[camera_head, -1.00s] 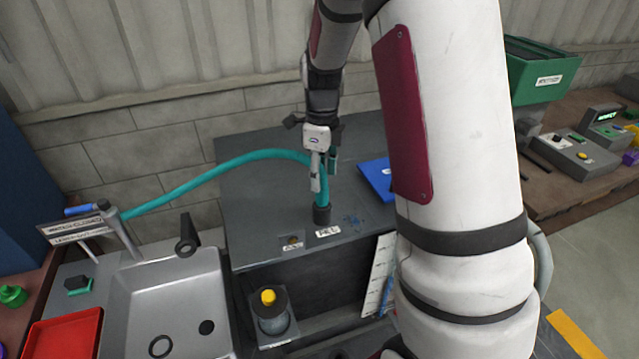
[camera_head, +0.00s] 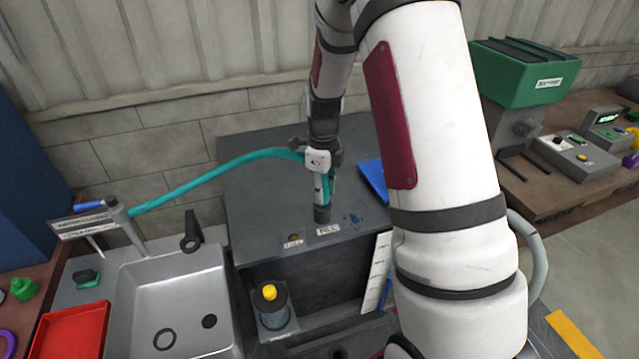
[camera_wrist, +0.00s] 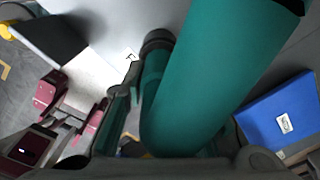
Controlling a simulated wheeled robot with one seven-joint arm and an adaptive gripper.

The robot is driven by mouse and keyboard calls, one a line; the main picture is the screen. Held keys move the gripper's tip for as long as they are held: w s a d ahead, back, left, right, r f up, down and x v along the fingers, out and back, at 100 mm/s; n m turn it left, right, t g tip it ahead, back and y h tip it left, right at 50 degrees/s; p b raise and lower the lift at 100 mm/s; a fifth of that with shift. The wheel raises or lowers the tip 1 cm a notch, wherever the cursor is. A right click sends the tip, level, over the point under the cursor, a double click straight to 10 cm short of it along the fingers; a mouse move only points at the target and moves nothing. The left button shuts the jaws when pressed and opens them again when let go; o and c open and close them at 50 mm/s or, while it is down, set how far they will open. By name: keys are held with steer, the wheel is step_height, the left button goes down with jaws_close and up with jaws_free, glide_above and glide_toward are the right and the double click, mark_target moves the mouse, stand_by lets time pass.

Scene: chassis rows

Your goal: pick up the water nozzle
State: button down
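The water nozzle shows in the head view as the dark end (camera_head: 322,214) of a teal hose (camera_head: 200,180), upright on the dark counter. My gripper (camera_head: 323,190) points down at the hose's upright part just above that dark end. In the wrist view the teal hose (camera_wrist: 205,80) fills the middle and runs down to the dark nozzle end (camera_wrist: 158,40). One finger of my gripper (camera_wrist: 165,110) is close along the hose's left side; the other is mostly hidden behind the hose. Whether the fingers press on it cannot be told.
A blue flat object (camera_head: 373,180) lies on the counter (camera_head: 265,190) right of the hose. A sink (camera_head: 180,300) and a red tray (camera_head: 70,330) are at left. A container with a yellow top (camera_head: 270,293) stands below the counter front. A green bin (camera_head: 525,75) is at right.

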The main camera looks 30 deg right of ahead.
steer(key=shift+r, duration=0.15)
steer(key=shift+w+r, duration=0.1)
steer(key=shift+r, duration=0.25)
step_height(320, 180, up, 9)
steer(key=shift+r+b, duration=0.1)
steer(key=shift+b, duration=0.75)
